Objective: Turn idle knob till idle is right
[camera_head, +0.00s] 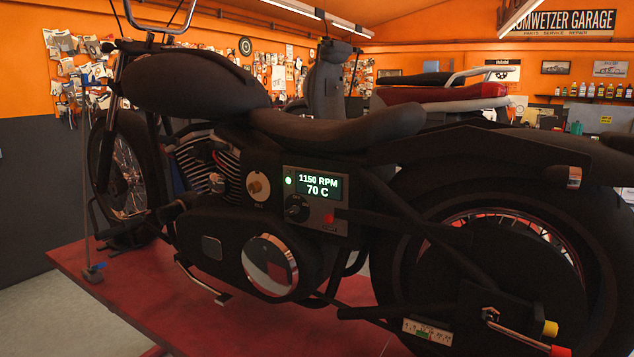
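A dark motorcycle stands on a red lift platform (190,305). A small panel (318,228) on its side carries a lit display (318,186) that reads "1150 RPM" and "70 C". A green light (288,181) glows left of the display. Below it on the panel are a black round knob (296,208) and a red button (329,218). Left of the panel, a round brass-coloured knob (258,186) sits on a dark plate. No label shows which of the two knobs is the idle knob. Neither of my grippers is in view.
A round chrome cover (270,265) sits low on the engine. At the rear wheel are a scale plate (427,331), a rod with a red end (558,351) and a yellow cap (550,328). Grey floor is free at left.

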